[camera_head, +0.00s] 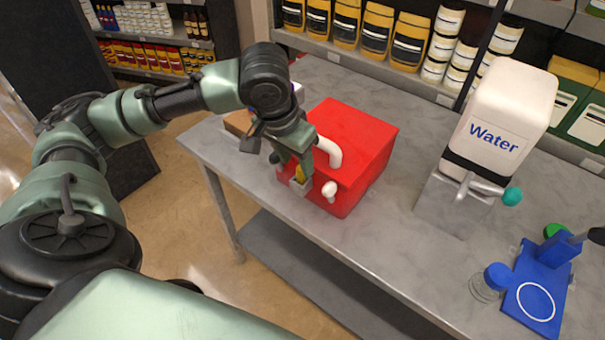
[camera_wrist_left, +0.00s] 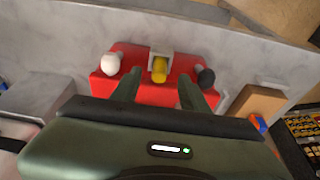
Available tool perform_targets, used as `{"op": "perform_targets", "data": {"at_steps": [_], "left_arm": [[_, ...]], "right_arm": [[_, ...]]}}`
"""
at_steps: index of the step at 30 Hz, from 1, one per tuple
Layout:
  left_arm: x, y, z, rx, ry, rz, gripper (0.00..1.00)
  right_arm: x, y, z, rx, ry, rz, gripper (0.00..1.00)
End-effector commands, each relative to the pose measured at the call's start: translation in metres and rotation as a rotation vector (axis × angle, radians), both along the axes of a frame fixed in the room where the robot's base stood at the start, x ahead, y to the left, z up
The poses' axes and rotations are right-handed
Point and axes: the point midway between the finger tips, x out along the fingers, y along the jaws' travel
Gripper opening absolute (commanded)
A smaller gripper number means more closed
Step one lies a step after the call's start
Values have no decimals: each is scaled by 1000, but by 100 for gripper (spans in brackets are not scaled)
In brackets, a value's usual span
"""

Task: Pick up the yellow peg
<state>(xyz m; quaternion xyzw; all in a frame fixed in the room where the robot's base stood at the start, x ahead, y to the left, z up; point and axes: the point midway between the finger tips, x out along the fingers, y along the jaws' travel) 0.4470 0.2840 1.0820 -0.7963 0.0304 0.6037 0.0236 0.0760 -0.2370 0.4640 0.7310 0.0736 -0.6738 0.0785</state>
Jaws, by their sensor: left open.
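The yellow peg (camera_wrist_left: 159,70) sits at a small pale bracket on the near side of the red box (camera_wrist_left: 135,94). In the head view, a bit of the yellow peg (camera_head: 300,172) shows beside my left gripper (camera_head: 291,168), and the red box (camera_head: 365,140) stands on the grey table. In the left wrist view, the peg lies between and just beyond the two fingertips of my left gripper (camera_wrist_left: 158,90). The gripper is open, with nothing held. I cannot tell whether a finger touches the peg. My right gripper is in neither view.
The red box carries a white curved pipe (camera_head: 328,150), a white knob (camera_head: 329,190) and a dark knob (camera_wrist_left: 206,77). Table (camera_head: 400,240) is clear between.

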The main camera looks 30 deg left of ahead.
Motion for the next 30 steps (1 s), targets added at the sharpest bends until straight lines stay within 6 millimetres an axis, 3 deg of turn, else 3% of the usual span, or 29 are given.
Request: {"op": "perform_targets", "data": {"at_steps": [3,7,12,16,17,21,30], "left_arm": [[7,-1,-16,0,4,0,45],[12,-2,-33,0,3,-1,45],[14,-2,-39,0,-1,-2,45],[14,-2,-39,0,-1,-2,45],[14,-2,-39,0,-1,-2,39],[14,-2,-39,0,-1,-2,0],[14,-2,-38,-1,-1,-1,0]], "right_arm": [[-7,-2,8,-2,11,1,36],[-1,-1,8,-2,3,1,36],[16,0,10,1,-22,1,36],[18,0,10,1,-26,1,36],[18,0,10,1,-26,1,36],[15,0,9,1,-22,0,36],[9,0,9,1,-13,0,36]]}}
